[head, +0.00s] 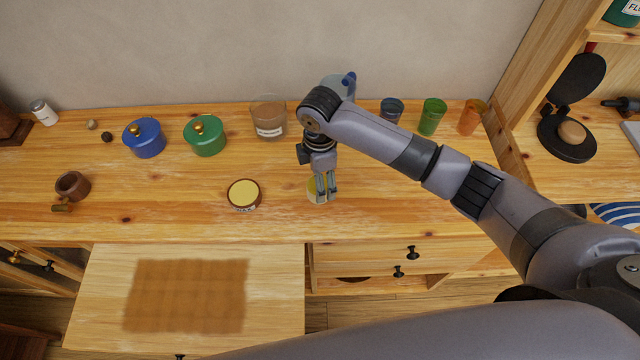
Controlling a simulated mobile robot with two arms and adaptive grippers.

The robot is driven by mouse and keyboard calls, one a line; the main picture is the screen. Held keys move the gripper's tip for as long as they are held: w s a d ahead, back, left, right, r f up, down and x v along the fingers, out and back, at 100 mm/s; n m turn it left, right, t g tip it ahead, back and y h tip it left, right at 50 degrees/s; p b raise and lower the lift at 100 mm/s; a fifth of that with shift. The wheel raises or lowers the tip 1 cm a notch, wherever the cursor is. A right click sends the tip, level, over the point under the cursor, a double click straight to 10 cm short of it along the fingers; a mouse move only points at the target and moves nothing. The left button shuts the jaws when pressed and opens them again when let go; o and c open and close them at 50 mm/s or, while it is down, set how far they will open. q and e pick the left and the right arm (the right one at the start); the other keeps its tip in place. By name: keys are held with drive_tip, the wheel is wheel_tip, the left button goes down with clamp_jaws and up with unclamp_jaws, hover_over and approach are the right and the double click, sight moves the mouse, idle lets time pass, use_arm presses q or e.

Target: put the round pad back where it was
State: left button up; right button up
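A pale yellow round piece (314,193), possibly the round pad, lies on the wooden counter right under my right gripper. The fingers cover much of it, so its full shape is hidden. My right gripper (326,190) points down at it with its two fingers close together. I cannot tell whether they touch or grip it. A round tin (243,194) with a yellow top, brown rim and label stands to its left. My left gripper is not in view.
Blue (144,140) and green (206,137) lidded pots, a labelled glass jar (268,120) and coloured cups (432,117) stand along the back. A brown mug (72,186) is at left. A brown square mat (188,295) lies on a lower board. The front counter is mostly clear.

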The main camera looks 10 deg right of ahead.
wheel_tip(320, 180, up, 9)
drive_tip(key=b, duration=0.1)
drive_tip(key=shift+f, duration=0.2)
idle(0.4)
